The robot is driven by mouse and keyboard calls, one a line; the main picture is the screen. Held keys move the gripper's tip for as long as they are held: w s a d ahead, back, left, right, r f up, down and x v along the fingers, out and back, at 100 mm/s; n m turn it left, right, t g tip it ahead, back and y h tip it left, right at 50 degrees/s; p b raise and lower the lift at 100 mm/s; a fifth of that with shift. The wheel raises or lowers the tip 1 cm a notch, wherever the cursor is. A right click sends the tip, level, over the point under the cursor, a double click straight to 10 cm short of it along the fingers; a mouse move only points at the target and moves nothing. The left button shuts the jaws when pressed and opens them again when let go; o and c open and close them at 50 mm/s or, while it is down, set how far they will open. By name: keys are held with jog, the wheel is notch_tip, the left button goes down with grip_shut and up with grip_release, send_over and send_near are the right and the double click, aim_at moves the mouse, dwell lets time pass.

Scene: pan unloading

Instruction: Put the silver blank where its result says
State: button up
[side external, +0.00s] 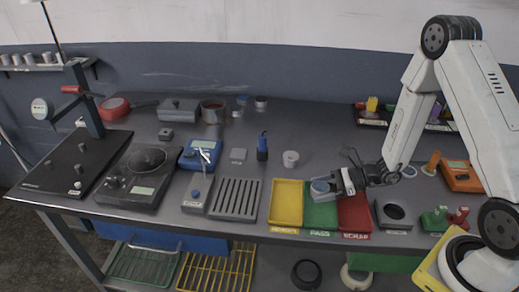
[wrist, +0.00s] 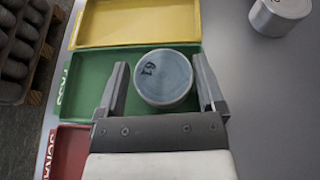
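A silver round blank (wrist: 164,80) with a dark number on its top is over the green PASS tray (side external: 318,222). In the wrist view it sits between the two fingers of my gripper (wrist: 163,88), with a thin gap showing on each side. My gripper looks open around it. In the side view the blank (side external: 320,187) is at the fingertips of my gripper (side external: 330,184), at the back of the green tray. I cannot tell whether its underside touches the tray floor.
The yellow tray (side external: 286,205) is left of the green one, the red tray (side external: 355,216) right. A second silver cylinder (side external: 290,158) stands on the bench behind. A slotted grey rack (side external: 236,199), a blue gauge (side external: 201,155) and a scale (side external: 138,180) are further left.

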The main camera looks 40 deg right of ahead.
jog(key=shift+w+d+r, duration=0.2)
jog(key=shift+v, duration=6)
jog(key=shift+s+f, duration=0.1)
jog(key=shift+s, duration=0.05)
jog(key=shift+a, duration=0.2)
